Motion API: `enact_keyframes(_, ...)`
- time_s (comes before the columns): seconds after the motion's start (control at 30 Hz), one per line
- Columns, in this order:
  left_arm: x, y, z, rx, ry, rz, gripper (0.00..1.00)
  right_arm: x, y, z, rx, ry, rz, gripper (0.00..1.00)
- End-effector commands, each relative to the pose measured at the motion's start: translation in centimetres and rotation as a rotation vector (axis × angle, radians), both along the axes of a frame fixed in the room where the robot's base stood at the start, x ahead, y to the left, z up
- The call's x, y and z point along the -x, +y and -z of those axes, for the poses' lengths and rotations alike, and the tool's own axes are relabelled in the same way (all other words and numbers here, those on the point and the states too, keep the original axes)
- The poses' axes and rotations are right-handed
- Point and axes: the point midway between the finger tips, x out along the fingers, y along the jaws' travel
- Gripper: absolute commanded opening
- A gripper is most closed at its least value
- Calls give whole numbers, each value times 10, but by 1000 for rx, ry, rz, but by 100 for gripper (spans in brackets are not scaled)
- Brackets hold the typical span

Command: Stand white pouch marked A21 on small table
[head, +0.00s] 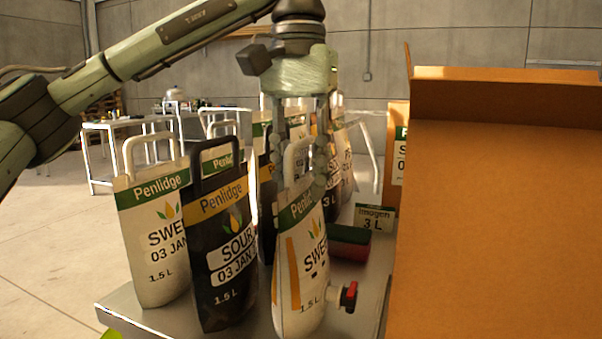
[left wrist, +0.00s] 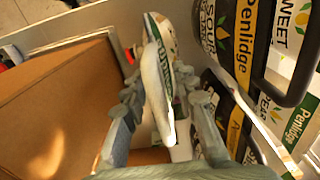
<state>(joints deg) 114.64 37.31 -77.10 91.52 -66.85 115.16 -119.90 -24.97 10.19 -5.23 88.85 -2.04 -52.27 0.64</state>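A white pouch (head: 297,290) with a green band, "SWE…" lettering and a red-and-black tap stands at the front of a grey metal surface (head: 150,322). I cannot read A21 on any pouch. My left gripper (head: 303,178) points down over this pouch, one finger on each side of its white loop handle (head: 292,158). In the left wrist view, the white pouch (left wrist: 157,82) shows between the fingers of the left gripper (left wrist: 160,95), with gaps seeming to remain on both sides. My right gripper is not in view.
A black SOUR pouch (head: 222,275) and another white SWEET pouch (head: 150,278) stand close at left; more crowd behind. A large cardboard box (head: 500,200) fills the right. A red-and-green block (head: 349,240) lies behind the tap. Light tables (head: 101,126) stand far back left, across open floor.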

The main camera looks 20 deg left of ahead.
Motion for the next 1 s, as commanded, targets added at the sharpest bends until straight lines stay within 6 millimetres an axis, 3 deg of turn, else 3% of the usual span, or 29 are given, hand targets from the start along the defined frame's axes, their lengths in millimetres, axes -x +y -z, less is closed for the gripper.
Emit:
enact_keyframes(0.27, 0, 0, -10, 0, -3, -1, 28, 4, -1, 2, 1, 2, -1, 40)
enact_keyframes(0.7, 0, 1, -94, -2, -6, -4, 28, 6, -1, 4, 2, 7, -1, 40)
enact_keyframes(1.0, 0, 2, -121, -1, -1, -2, 28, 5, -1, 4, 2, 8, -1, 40)
